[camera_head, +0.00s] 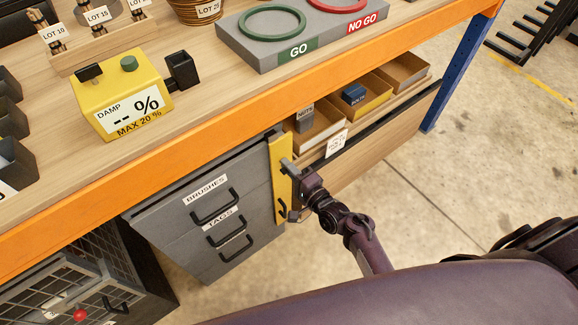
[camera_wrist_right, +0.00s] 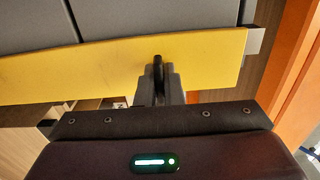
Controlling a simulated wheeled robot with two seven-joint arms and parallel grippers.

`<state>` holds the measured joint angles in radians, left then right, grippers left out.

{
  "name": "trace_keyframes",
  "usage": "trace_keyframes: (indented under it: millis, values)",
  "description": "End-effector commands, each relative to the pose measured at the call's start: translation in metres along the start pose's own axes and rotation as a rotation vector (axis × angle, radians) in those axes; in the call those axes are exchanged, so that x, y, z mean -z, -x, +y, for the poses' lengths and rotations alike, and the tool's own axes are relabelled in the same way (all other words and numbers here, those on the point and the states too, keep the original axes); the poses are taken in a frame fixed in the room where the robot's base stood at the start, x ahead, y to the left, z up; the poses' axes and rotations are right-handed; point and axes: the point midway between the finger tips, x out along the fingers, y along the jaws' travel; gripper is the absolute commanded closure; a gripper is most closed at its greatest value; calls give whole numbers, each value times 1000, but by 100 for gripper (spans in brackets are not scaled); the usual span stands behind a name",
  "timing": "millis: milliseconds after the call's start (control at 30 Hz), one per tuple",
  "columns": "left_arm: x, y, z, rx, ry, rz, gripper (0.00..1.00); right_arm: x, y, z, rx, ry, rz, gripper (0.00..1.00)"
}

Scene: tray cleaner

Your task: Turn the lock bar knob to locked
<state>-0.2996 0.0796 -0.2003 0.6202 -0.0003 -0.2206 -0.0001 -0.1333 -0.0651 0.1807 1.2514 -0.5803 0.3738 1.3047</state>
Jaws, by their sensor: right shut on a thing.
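The yellow lock bar (camera_head: 277,165) stands upright along the right edge of the grey drawer cabinet (camera_head: 160,218). In the right wrist view the bar (camera_wrist_right: 80,68) runs across the picture. My right gripper (camera_head: 289,168) is at the upper part of the bar, its arm reaching in from the lower right. In the wrist view its fingers are shut on a small dark knob (camera_wrist_right: 158,72) in front of the bar. In the head view the gripper hides the knob, and I cannot tell which way it is turned. My left gripper is not in view.
An open wooden drawer (camera_head: 355,155) with several bins sticks out right of the bar. The orange bench edge (camera_head: 220,115) runs above. Drawer handles (camera_head: 222,238) project from the cabinet. A wire cage (camera_head: 60,290) stands at lower left.

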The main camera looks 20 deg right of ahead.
Motion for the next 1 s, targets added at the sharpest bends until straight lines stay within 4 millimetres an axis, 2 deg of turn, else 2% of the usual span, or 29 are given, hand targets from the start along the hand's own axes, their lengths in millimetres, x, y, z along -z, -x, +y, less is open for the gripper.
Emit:
trace_keyframes:
  millis: [233,267,400,733,867,1000]
  values:
    - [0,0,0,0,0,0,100,1,0,0,1,-1,2,100]
    - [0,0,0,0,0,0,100,1,0,0,1,-1,2,89]
    - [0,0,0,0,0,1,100,1,0,0,1,0,1,71]
    - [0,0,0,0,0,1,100,0,4,0,-1,0,1,71]
    - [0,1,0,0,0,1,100,0,21,1,-2,0,0,71]
    - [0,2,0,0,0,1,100,0,46,1,-2,0,1,71]
